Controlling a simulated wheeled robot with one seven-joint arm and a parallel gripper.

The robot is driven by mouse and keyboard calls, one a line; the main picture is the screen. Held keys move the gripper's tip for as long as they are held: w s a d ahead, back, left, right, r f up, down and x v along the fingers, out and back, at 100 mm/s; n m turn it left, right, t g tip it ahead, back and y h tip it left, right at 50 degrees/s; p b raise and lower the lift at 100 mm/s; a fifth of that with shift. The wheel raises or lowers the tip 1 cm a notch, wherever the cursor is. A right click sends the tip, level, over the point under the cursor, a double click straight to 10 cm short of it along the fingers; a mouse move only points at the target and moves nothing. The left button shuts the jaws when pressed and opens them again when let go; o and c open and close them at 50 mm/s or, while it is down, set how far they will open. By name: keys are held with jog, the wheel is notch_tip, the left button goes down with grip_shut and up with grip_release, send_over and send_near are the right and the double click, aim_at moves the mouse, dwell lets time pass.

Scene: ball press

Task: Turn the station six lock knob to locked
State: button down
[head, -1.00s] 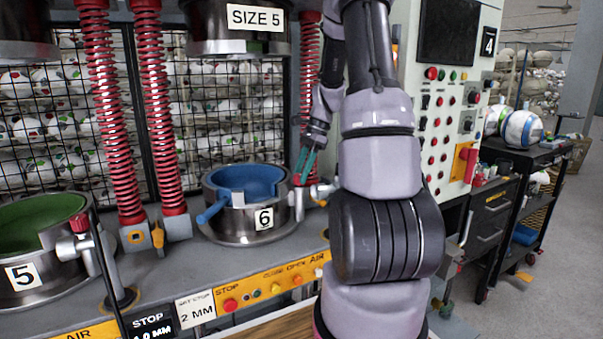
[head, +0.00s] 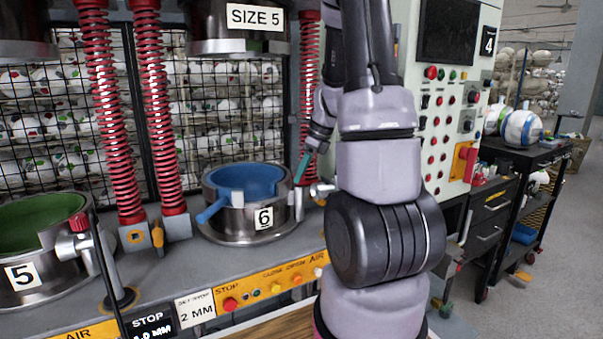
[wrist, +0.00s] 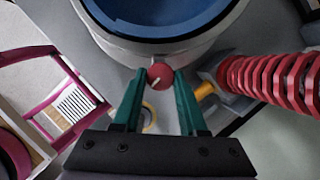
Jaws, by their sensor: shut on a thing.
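The station six lock knob (wrist: 161,71) is a small round red knob with a pale pointer mark, at the rim of the blue-lined mould in the wrist view. In that view the mark slants toward the lower left. My gripper (wrist: 160,77) has its green fingers on both sides of the knob, shut on it. In the head view my gripper (head: 302,171) is at the right side of the station six mould (head: 238,222), fingers pointing down. There the knob is hidden or too small to make out, and the lock setting cannot be read.
A blue handle (head: 211,211) sticks out from the mould's left front. A red spring column (head: 309,75) stands close behind my gripper; its coils show at right in the wrist view (wrist: 270,78). The yellow button strip (head: 275,286) runs along the front, and a control panel (head: 448,130) stands right.

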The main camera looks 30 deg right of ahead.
jog(key=shift+m+h, duration=0.3)
jog(key=shift+m, duration=0.3)
jog(key=c, duration=0.7)
grip_release()
jog(key=shift+c, duration=0.2)
jog(key=shift+r, duration=0.1)
jog(key=v, duration=1)
jog(key=shift+s+d+r, duration=0.15)
jog(key=shift+s+r, duration=0.1)
